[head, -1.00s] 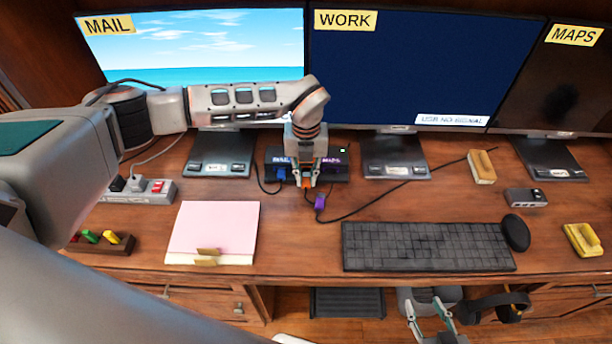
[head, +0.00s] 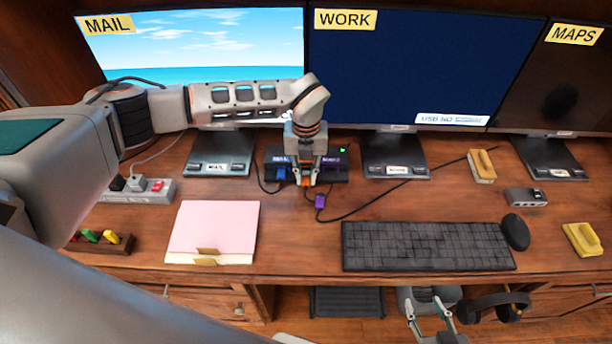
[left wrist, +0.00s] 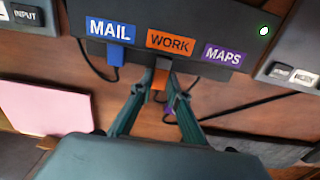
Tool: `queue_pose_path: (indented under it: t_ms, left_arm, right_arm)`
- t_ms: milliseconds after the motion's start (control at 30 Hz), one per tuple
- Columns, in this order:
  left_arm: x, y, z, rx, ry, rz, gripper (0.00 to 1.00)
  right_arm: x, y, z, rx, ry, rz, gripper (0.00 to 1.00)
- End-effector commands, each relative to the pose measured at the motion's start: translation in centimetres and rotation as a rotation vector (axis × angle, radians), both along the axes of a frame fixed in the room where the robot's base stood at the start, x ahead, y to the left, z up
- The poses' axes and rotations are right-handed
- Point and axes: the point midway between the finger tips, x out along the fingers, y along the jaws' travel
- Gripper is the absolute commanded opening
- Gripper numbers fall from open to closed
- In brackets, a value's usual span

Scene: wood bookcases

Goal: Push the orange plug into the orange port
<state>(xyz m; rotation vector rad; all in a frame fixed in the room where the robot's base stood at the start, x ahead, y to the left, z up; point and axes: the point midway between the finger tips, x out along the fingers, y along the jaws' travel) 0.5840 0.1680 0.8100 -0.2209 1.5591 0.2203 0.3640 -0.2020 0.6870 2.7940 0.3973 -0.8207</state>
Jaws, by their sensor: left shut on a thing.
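The black hub (left wrist: 215,52) carries a blue MAIL, an orange WORK and a purple MAPS label. The orange port is under the WORK label (left wrist: 170,42); its opening is hidden by the plug. My left gripper (head: 305,183) is shut on the orange plug (left wrist: 161,78), also shown in the left wrist view (left wrist: 160,92). The plug lines up with the orange port and meets the hub's front; I cannot tell how deep it sits. A blue plug (left wrist: 115,57) sits at the MAIL port. My right gripper (head: 428,308) is open and empty, low in front of the desk.
A purple plug (head: 320,201) on a black cable lies on the desk in front of the hub. A keyboard (head: 428,246), a mouse (head: 515,232) and a pink paper pad (head: 213,228) lie nearer. Monitor stands (head: 394,157) flank the hub. A power strip (head: 150,190) is at left.

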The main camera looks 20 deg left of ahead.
Motion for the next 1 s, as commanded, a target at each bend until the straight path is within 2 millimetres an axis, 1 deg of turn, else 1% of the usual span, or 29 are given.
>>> queue_pose_path:
  t_ms: [1000]
  left_arm:
    - [2.2,0.6,0.0,0.000,-0.001,0.000,0.01]
  right_arm:
    - [-0.2,0.0,-1.4,-0.001,0.007,-0.001,0.40]
